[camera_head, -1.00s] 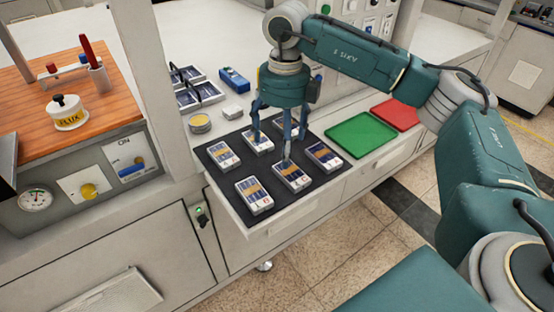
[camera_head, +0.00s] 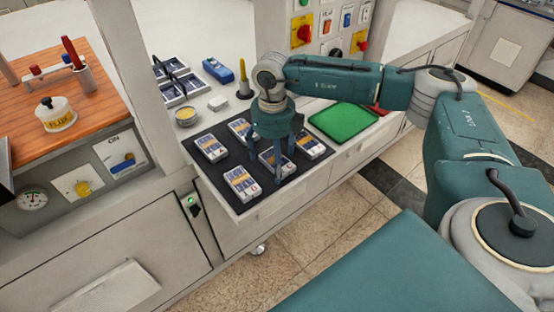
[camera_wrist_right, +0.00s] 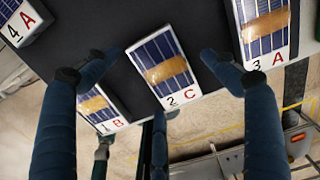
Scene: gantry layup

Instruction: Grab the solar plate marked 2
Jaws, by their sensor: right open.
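The solar plate marked 2 (camera_wrist_right: 162,67) is a white-edged block with blue cells, an orange-brown band and the label "2 C". In the right wrist view it lies flat on the dark mat between my open fingers. In the head view this plate (camera_head: 285,168) is partly hidden by the fingers. My right gripper (camera_head: 272,168) points down over it; in the wrist view the gripper (camera_wrist_right: 158,72) has two fingers at its sides and one at its labelled end. I cannot tell if any finger touches it. My left gripper is not in view.
Neighbouring plates 1 (camera_wrist_right: 99,106) and 3 (camera_wrist_right: 265,32) lie close on either side, and plate 4 (camera_wrist_right: 18,20) is farther off. The dark mat (camera_head: 233,203) ends near the bench edge. A green tray (camera_head: 343,122) is to the right; a tin (camera_head: 186,116) stands behind.

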